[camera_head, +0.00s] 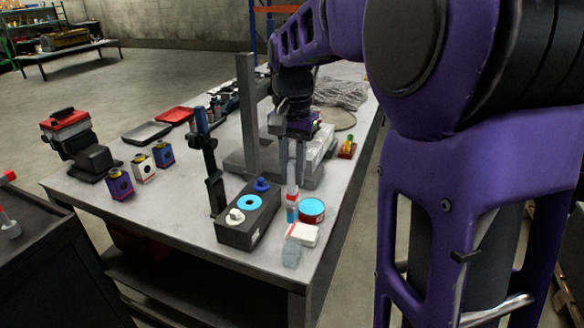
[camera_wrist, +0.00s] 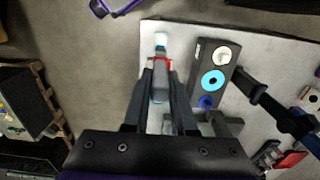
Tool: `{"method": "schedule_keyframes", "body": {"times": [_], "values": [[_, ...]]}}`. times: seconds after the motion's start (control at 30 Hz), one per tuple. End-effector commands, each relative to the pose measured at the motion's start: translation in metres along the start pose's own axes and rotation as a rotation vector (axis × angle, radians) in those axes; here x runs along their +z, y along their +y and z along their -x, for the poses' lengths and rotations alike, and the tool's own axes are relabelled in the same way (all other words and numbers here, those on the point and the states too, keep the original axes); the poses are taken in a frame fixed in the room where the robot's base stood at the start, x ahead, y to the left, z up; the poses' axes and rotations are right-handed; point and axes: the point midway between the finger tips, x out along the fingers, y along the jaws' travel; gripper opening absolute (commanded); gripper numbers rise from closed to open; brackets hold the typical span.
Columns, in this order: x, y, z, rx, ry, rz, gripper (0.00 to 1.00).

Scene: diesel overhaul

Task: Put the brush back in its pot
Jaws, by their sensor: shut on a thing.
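My gripper (camera_head: 291,184) points straight down over the near right part of the bench, shut on the brush. The brush (camera_head: 292,200) hangs upright, with a red band and a light blue lower end. The pot looks to be the red tin (camera_head: 312,210) with a light blue top. It stands just right of the brush's lower end in the head view; I cannot tell whether they touch. In the wrist view my gripper (camera_wrist: 161,66) frames the brush from above, and the fingers hide much around it.
A black block (camera_head: 248,216) with white and blue round parts stands left of the brush. A white box (camera_head: 303,234) and a pale block (camera_head: 291,254) lie nearer. The bench's right edge is close.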

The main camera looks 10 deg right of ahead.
Motion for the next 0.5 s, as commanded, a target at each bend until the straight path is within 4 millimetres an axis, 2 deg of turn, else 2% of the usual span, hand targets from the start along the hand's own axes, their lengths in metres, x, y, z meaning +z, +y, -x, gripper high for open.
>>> {"method": "schedule_keyframes", "body": {"times": [0.27,0.5], "values": [[0.0,0.001,-0.023,-0.001,0.0,0.001,0.0],[0.001,0.001,-0.057,0.0,-0.001,0.001,0.0]]}}
